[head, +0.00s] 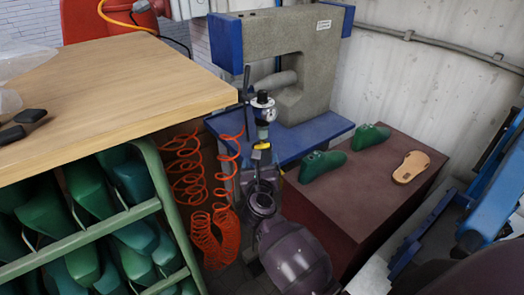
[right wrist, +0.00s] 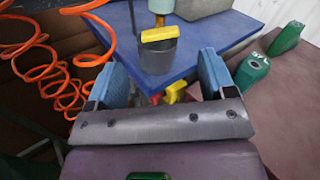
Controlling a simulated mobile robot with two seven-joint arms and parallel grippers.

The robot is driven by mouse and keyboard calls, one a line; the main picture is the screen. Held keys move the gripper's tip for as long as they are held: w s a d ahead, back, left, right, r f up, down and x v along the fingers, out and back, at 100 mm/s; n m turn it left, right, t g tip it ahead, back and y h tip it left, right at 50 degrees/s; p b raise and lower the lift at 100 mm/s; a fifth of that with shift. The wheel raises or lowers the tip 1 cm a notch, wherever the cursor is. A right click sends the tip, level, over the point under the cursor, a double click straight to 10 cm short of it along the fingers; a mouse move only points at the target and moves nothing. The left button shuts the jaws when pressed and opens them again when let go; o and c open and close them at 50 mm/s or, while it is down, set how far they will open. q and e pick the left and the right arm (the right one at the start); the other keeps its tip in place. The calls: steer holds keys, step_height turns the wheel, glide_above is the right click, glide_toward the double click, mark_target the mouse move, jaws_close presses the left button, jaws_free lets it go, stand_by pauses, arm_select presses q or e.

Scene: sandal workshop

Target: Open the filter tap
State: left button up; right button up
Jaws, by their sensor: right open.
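The filter unit (head: 263,108) stands in front of the grey press, with a black knob on top, a round gauge and a yellow part (head: 262,146) lower down. In the right wrist view a yellow bar-shaped piece (right wrist: 160,34) sits across the top of a grey cylindrical bowl (right wrist: 158,57). Small red and yellow parts (right wrist: 176,92) show low between the fingers, partly hidden by my gripper's body; I cannot tell which piece is the tap. My right gripper (right wrist: 163,80) is open, its blue fingers apart, just short of the bowl and touching nothing visible. My left gripper is not in view.
Orange coiled hoses (head: 215,215) hang left of the unit. A wooden table (head: 110,80) and a green rack of shoe lasts (head: 160,210) are at left. A brown bench (head: 370,195) with green lasts (head: 322,164) and a tan sole (head: 411,167) is at right. The press (head: 285,45) stands behind.

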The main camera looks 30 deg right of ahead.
mark_target(262, 148)
steer(key=shift+x, duration=3.05)
steer(key=shift+c, duration=0.4)
steer(key=c, duration=0.9)
steer(key=shift+o, duration=0.2)
steer(key=shift+r+p, duration=0.15)
steer(key=shift+p, duration=0.15)
steer(key=n+p, duration=0.2)
steer(key=shift+r+n, duration=0.1)
steer(key=shift+n, duration=0.3)
steer(key=shift+n+p, duration=0.5)
steer(key=shift+p, duration=0.2)
steer(key=shift+f, duration=0.25)
